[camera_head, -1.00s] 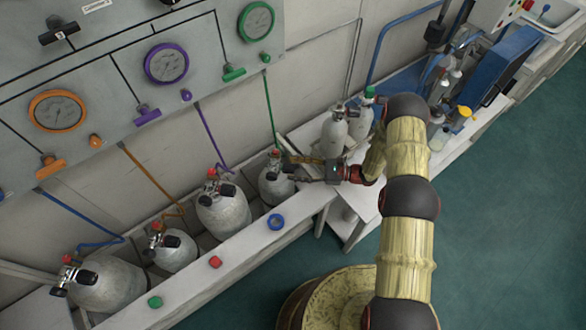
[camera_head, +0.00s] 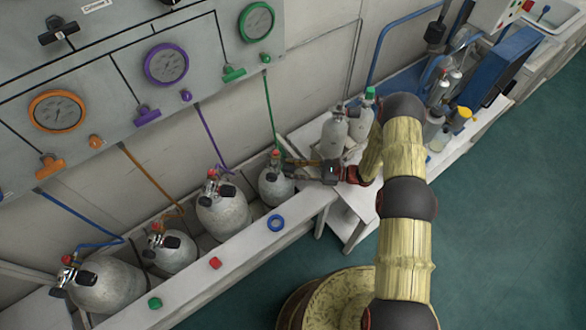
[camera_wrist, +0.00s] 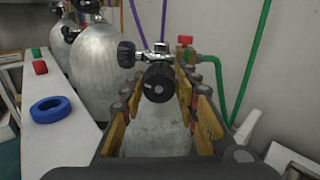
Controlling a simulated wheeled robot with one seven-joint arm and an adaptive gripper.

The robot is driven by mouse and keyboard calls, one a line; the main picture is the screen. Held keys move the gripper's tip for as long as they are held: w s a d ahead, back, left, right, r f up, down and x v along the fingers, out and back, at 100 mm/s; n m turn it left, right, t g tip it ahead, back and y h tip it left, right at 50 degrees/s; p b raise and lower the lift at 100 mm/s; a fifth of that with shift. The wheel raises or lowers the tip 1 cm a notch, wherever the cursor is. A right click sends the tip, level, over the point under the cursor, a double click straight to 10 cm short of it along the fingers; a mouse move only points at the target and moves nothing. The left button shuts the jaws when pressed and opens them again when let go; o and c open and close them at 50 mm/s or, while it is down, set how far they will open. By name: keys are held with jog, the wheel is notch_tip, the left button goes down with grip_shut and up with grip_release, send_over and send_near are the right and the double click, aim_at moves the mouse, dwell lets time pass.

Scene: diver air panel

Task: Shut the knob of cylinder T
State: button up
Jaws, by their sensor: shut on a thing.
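The cylinder at the green hose (camera_head: 276,188) is a small grey bottle at the right end of the rack; I cannot read a letter on it. Its grey body (camera_wrist: 158,138) fills the middle of the wrist view. A black ribbed knob (camera_wrist: 158,82) on its valve faces the wrist camera. A second black knob (camera_wrist: 127,54) sticks out to the left. My gripper (camera_head: 289,165) reaches the valve from the right. In the wrist view my gripper (camera_wrist: 160,88) has its yellow-padded fingers on both sides of the facing knob, shut on it. The contact itself is partly hidden.
Several other cylinders, such as the large one (camera_head: 224,213), stand left in the rack. A blue ring (camera_head: 276,222), a red cap (camera_head: 215,263) and a green cap (camera_head: 155,303) lie on the front ledge. Two bottles (camera_head: 334,134) stand behind my gripper. A gauge panel hangs above.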

jog(key=c, duration=0.3)
